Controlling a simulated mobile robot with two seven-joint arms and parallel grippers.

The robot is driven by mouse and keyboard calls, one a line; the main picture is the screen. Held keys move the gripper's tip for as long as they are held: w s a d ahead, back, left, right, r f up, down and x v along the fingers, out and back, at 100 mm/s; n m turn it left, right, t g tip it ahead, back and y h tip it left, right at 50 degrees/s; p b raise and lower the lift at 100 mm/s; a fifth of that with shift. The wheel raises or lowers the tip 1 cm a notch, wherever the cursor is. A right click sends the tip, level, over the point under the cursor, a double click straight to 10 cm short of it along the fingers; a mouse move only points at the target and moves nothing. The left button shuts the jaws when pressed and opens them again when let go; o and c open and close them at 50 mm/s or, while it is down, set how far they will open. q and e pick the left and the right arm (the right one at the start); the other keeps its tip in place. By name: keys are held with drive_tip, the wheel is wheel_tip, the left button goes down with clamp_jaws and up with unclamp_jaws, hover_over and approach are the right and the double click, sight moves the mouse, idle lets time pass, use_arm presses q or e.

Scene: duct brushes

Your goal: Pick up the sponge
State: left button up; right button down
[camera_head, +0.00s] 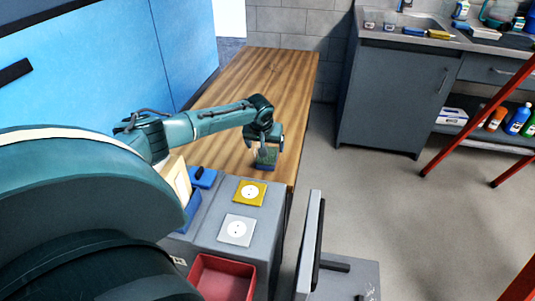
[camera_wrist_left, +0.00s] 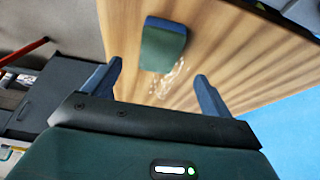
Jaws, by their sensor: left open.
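The sponge (camera_head: 266,158) is a small block, green with a dark blue side, on the wooden bench top near its right edge in the head view. It also shows in the left wrist view (camera_wrist_left: 163,47), lying on the wood just beyond the fingertips. My left gripper (camera_head: 268,143) hangs over the sponge in the head view and partly hides it. In the wrist view my left gripper (camera_wrist_left: 160,76) has its two blue fingers wide apart, with nothing held between them. I cannot tell how high the fingers are above the bench. My right gripper is not in view.
A grey cabinet (camera_head: 205,250) stands nearer, with a yellow square plate (camera_head: 249,193), a white square plate (camera_head: 237,230) and a red tray (camera_head: 222,278). A blue object (camera_head: 204,177) is left of the sponge. The bench's far part (camera_head: 275,68) is clear.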

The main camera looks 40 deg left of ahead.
sight(267, 158)
use_arm(q)
drive_tip(key=x, duration=0.2)
drive_tip(key=shift+w+f+b, duration=0.2)
drive_tip(key=shift+f+b, duration=0.1)
drive_tip(key=b+x, duration=0.2)
drive_tip(key=x, duration=0.2)
drive_tip(key=shift+w+a+f, duration=0.15)
drive_tip(key=shift+a+f, duration=0.05)
drive_tip(key=shift+f, duration=0.1)
drive_tip(key=shift+w+f+b, duration=0.1)
drive_tip(key=shift+f+b, duration=0.1)
drive_tip(key=shift+b, duration=0.1)
drive_tip(key=shift+a, duration=0.1)
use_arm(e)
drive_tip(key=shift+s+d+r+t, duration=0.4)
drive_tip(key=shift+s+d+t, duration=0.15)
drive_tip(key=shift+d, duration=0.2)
use_arm(q)
drive_tip(key=shift+f, duration=0.25)
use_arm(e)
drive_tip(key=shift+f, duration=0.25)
use_arm(q)
drive_tip(key=shift+c, duration=0.2)
drive_tip(key=c, duration=1)
